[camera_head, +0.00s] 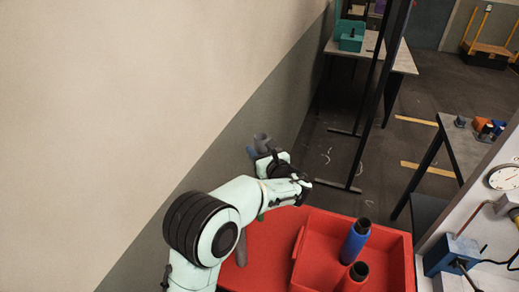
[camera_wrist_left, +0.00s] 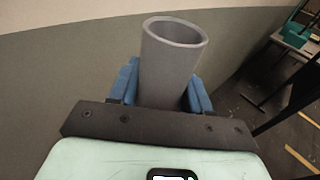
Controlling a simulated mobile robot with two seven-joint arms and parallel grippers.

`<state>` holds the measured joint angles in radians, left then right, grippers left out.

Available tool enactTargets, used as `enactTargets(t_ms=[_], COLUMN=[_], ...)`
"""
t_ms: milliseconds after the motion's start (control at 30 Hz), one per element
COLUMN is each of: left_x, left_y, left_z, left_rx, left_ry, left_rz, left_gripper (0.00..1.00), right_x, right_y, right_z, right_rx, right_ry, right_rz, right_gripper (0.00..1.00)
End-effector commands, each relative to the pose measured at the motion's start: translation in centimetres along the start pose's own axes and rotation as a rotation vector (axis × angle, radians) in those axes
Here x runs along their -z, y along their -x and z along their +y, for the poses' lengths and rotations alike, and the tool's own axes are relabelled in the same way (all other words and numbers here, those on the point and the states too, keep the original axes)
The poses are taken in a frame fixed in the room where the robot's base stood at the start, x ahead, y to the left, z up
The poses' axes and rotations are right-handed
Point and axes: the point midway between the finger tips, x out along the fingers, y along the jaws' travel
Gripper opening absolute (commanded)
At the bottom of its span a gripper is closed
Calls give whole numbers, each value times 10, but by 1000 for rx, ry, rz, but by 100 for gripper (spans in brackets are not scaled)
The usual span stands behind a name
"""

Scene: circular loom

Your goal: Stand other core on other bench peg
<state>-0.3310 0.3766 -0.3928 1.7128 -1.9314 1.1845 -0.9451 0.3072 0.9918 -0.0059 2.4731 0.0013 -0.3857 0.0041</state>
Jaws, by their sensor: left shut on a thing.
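My left gripper (camera_head: 260,150) is raised over the far left end of the red surface, close to the wall. It is shut on a hollow grey core (camera_head: 263,139). In the left wrist view the core (camera_wrist_left: 172,62) stands up between the blue fingers of my left gripper (camera_wrist_left: 165,92), its open round end on top. The core's lower end is hidden. A grey rod-like piece (camera_head: 241,250) shows at the red surface beside my arm, partly hidden; I cannot tell whether it is a peg or a core. My right gripper is out of view.
A grey machine with a dial gauge (camera_head: 505,178) stands at right. A dark upright post (camera_head: 382,95) rises behind. The wall (camera_head: 130,110) is close on the left.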

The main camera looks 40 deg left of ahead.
Motion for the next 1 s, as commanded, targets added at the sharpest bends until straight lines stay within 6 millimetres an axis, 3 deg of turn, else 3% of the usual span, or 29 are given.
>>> enactTargets(t_ms=[567,1000], left_x=[2,21], left_y=[0,-3], left_z=[1,1], left_rx=[0,0], left_ry=[1,0], left_rz=[-1,0], left_gripper=[12,12], right_x=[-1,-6], right_y=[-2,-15], right_z=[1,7], right_rx=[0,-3], right_ry=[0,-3], right_rz=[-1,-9], right_gripper=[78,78])
